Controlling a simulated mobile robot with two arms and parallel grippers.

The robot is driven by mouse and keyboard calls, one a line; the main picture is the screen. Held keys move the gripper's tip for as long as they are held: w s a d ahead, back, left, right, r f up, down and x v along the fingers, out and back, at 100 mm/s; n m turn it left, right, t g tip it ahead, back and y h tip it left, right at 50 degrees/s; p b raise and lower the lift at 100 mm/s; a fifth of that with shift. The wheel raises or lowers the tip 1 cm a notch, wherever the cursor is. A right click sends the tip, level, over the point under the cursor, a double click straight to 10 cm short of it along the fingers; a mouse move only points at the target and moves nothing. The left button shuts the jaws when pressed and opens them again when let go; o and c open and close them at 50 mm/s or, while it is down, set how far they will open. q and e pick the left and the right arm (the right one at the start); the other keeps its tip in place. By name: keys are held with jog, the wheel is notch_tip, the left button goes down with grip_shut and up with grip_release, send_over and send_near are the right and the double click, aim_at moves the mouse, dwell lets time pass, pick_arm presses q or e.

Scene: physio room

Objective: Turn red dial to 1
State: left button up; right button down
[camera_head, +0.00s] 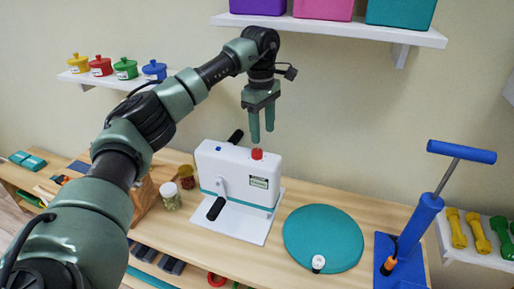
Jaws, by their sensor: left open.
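The red dial (257,154) sits on the top of a white machine (232,185) with a teal stripe, a label and black-gripped cranks. The machine stands on a white base plate on the wooden table. Its dial markings are too small to read. My left gripper (262,142) is open and empty, pointing down just above the red dial. Its fingers look apart from the dial. My right gripper is not in view.
A teal round disc (322,238) lies right of the machine, with a small white-topped knob at its front edge. A blue pump-like device (415,235) stands farther right. Jars (170,196) stand to the left. Shelves with colored boxes (323,9) hang above.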

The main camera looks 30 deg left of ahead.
aim_at(257, 151)
pick_arm(q)
jog(key=shift+s+a+r, duration=0.3)
jog(key=shift+a+r, duration=0.05)
jog(key=shift+a, duration=0.35)
jog(key=shift+a+f, duration=0.1)
jog(key=shift+f, duration=0.1)
notch_tip(257, 151, down, 6)
jog(key=shift+f+p, duration=0.1)
jog(key=shift+p, duration=0.85)
jog(key=shift+f, duration=0.55)
grip_shut()
